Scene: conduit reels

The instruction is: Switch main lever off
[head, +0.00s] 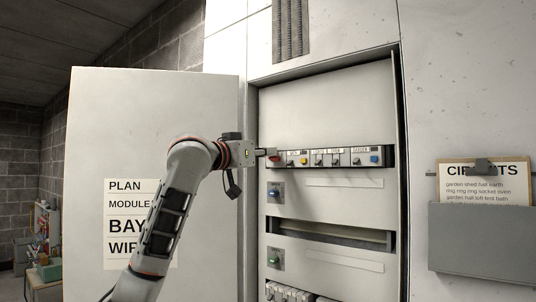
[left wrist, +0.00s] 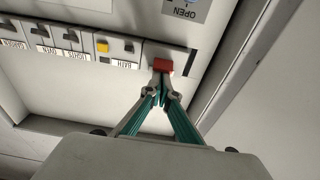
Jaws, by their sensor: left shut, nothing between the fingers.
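The main lever is the red handle (head: 274,158) at the left end of the breaker row in the open cabinet. It also shows in the left wrist view (left wrist: 162,66), where the picture is upside down. My left gripper (head: 265,152) is shut and empty, reaching in from the left with its fingertips right at the lever. In the left wrist view its closed fingertips (left wrist: 161,82) lie against or just in front of the red handle; I cannot tell whether they touch. The fingers partly cover the lever's mount, and its on or off position is not clear. My right gripper is out of view.
The breaker row has small dark switches (head: 335,161), a yellow button (head: 304,162) and a blue one (head: 374,159). The cabinet door (head: 90,140) stands open at left behind my arm. An empty slot (head: 330,233) lies lower. A clipboard holder (head: 482,240) hangs at right.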

